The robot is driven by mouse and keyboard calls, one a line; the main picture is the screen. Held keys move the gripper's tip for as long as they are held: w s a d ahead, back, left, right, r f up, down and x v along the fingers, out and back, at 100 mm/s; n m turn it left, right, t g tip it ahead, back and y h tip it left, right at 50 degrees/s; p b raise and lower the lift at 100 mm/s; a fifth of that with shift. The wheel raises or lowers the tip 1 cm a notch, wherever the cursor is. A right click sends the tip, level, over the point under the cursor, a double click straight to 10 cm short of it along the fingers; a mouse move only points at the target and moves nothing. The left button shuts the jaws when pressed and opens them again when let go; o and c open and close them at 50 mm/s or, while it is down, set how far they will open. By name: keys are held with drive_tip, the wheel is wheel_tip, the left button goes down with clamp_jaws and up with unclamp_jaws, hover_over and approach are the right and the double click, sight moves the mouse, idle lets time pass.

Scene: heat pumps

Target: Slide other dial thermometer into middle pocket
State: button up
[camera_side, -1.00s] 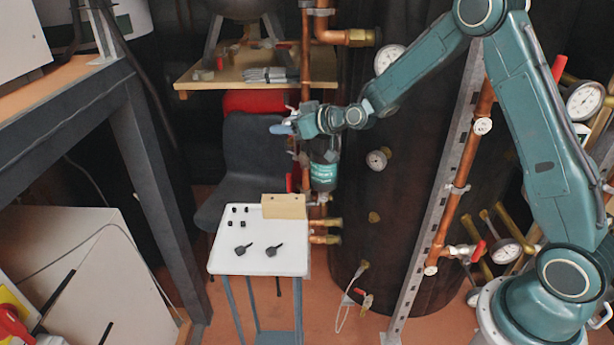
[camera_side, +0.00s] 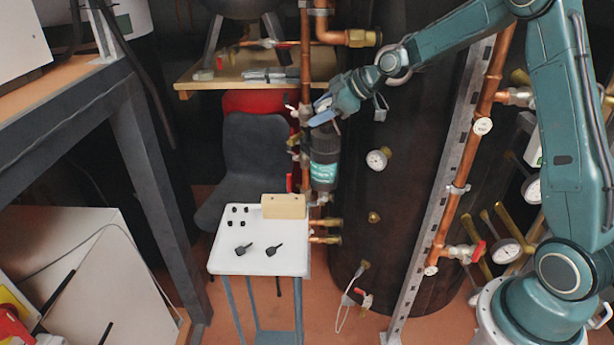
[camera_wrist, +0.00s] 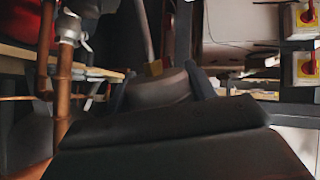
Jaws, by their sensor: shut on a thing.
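My gripper (camera_side: 324,110) is in the air in front of the copper pipes, above and beyond the white table. In the wrist view it is shut on a dial thermometer (camera_wrist: 160,88), a dark round body with a brass collar and a thin stem pointing away from the gripper. Its dial face is turned out of sight, and I cannot make it out in the side view. On the dark tank, a white-faced dial thermometer (camera_side: 377,159) sits in an upper port. Below it is a bare brass port (camera_side: 374,217), apparently the middle pocket, apart from my gripper.
The white table (camera_side: 225,262) holds a wooden block (camera_side: 284,206), several small black pieces and two black stemmed parts (camera_side: 273,249). Copper pipes (camera_side: 304,60) and a slotted metal rail (camera_side: 440,190) flank the tank.

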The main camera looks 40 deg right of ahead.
drive_tip(key=s+d+n+g, duration=0.3)
drive_tip(key=s+d+n, duration=0.3)
drive_tip(key=s+n, duration=0.1)
wheel_tip(320, 180, down, 47)
drive_tip(key=n+h, duration=0.3)
drive_tip(key=h, duration=0.4)
drive_tip(key=shift+s+a+r+t+h, duration=0.15)
drive_tip(key=shift+s+t+h, duration=0.15)
drive_tip(key=shift+d, duration=0.2)
drive_tip(key=shift+w+d, duration=0.15)
drive_tip(key=shift+d, duration=0.7)
drive_tip(key=shift+w+d, duration=0.1)
drive_tip(key=shift+d, duration=0.75)
drive_tip(key=shift+w+d, duration=0.2)
drive_tip(key=shift+d, duration=1.6)
idle(0.7)
